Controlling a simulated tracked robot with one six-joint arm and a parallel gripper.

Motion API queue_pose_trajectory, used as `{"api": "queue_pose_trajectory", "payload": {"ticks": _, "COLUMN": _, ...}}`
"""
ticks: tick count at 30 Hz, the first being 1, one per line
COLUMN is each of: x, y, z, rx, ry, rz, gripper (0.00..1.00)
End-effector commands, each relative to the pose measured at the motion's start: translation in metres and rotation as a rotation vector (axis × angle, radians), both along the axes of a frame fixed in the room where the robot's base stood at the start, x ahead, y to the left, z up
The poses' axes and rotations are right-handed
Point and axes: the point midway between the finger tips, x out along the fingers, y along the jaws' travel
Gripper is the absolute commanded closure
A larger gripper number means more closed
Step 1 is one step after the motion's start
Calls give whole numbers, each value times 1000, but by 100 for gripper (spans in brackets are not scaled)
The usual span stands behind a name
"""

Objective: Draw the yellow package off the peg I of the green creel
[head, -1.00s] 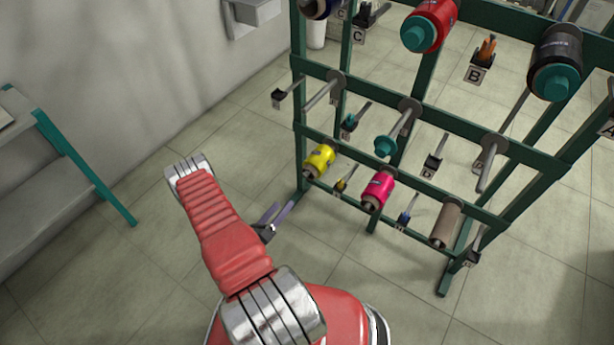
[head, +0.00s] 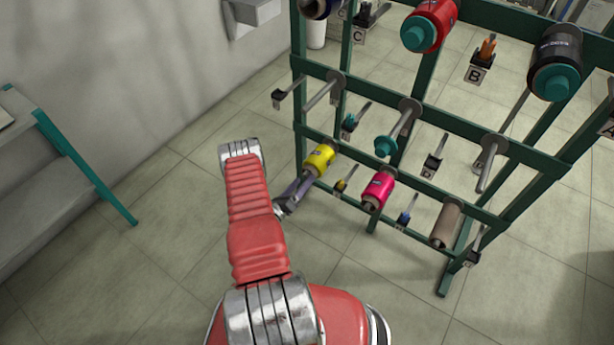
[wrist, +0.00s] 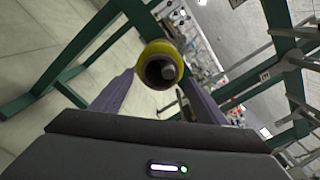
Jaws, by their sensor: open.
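The yellow package (head: 319,158) sits on a peg at the lower left of the green creel (head: 305,105). In the wrist view the yellow package (wrist: 158,62) is seen end-on, with a dark core and the grey peg tip inside it. My gripper (head: 305,182) is just below and left of the package in the head view. In the wrist view its two purple fingers (wrist: 155,95) are apart, one to each side of and below the package. Nothing is held between them. I cannot tell whether a finger touches the package. The label of this peg is not readable.
A pink package (head: 378,190) and a bare brown tube (head: 446,222) are on the same row to the right. Empty pegs (head: 322,94) project above. A shelf with teal legs (head: 85,165) stands at the left. The floor between is clear.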

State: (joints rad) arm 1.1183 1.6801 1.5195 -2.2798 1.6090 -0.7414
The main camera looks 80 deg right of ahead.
Motion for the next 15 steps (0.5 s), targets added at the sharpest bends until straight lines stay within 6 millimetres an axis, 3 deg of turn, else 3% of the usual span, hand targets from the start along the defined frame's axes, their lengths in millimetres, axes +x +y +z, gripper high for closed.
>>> {"api": "queue_pose_trajectory", "payload": {"ticks": 6, "x": -12, "y": -26, "z": 0, "rx": -1, "ry": -2, "rz": -1, "gripper": 33}}
{"api": "queue_pose_trajectory", "payload": {"ticks": 15, "x": -16, "y": -38, "z": 0, "rx": 1, "ry": 1, "rz": 1, "gripper": 33}}
